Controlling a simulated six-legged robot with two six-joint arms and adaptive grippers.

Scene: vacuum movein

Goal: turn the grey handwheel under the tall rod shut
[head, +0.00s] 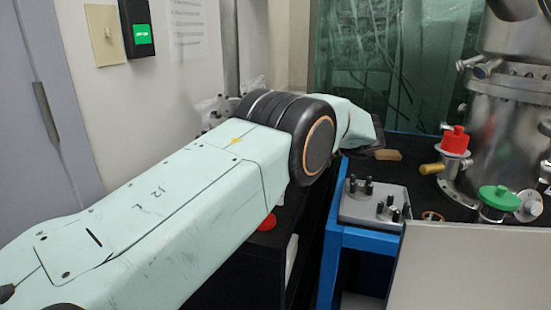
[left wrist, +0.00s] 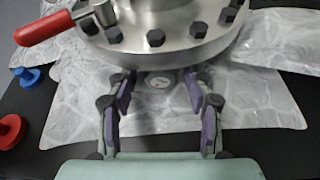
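In the left wrist view my left gripper (left wrist: 160,84) is open. Its two purple-padded fingers are well apart with nothing held between them. No tall rod is clearly visible. My right gripper is not in view.
A red-handled lever (left wrist: 45,29) and blue (left wrist: 25,76) and red (left wrist: 10,130) knobs are at left in the wrist view. Crinkled foil (left wrist: 80,115) lies beneath. In the head view, a steel chamber (head: 500,135) and red-capped (head: 455,139) and green-capped (head: 498,198) valves stand right.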

